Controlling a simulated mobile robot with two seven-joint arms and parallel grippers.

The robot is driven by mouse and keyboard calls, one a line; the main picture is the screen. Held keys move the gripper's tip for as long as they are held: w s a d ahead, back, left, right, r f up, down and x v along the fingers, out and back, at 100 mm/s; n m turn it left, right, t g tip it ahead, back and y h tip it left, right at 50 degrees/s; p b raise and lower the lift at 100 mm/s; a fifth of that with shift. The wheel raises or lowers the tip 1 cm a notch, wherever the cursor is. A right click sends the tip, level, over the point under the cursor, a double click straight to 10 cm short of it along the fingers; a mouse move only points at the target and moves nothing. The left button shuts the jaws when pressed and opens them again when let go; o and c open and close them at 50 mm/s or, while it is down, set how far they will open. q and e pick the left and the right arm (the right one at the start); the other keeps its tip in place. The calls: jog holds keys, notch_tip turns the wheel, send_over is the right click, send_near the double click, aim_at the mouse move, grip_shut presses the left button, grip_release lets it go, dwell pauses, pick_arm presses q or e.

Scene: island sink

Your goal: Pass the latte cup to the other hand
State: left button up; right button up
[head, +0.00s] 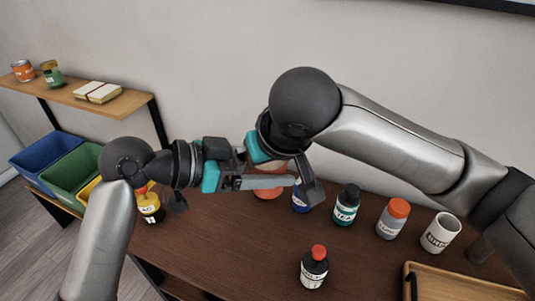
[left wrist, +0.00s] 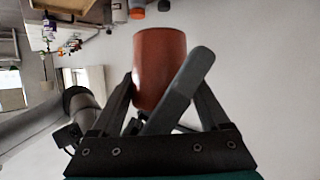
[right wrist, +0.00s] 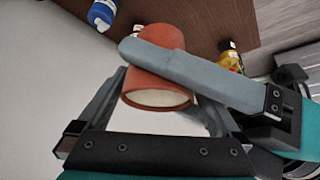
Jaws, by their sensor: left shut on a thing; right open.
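The latte cup (head: 268,193) is a terracotta-orange cup, held up above the table and mostly hidden behind the grippers in the head view. My left gripper (head: 272,182) is shut on it; in the left wrist view the cup (left wrist: 160,65) sits between the two fingertips. My right gripper (head: 296,183) is open and reaches down from above right at the same cup. In the right wrist view the cup (right wrist: 158,88) lies between its spread fingers, pale rim towards that camera. A left gripper finger crosses over the cup there. Whether a right finger touches it cannot be told.
Several bottles stand on the table: a teal one (head: 346,205), an orange-capped one (head: 393,218), a red-capped dark one (head: 314,268) and a yellow one (head: 150,207). A white mug (head: 440,233) and a wooden tray (head: 411,270) are right. Colored bins (head: 70,168) stand left.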

jog(key=shift+w+f, duration=0.15)
jog(key=shift+f, duration=0.15)
jog(key=shift+c, duration=0.4)
jog(key=shift+a, duration=0.2)
jog(key=c, duration=1.3)
pick_arm(q)
jog(key=o, duration=1.2)
pick_arm(e)
jog(key=shift+r, duration=0.1)
jog(key=shift+c, duration=0.4)
pick_arm(q)
jog(key=shift+o, duration=1.4)
pick_arm(e)
jog(key=shift+d, duration=0.1)
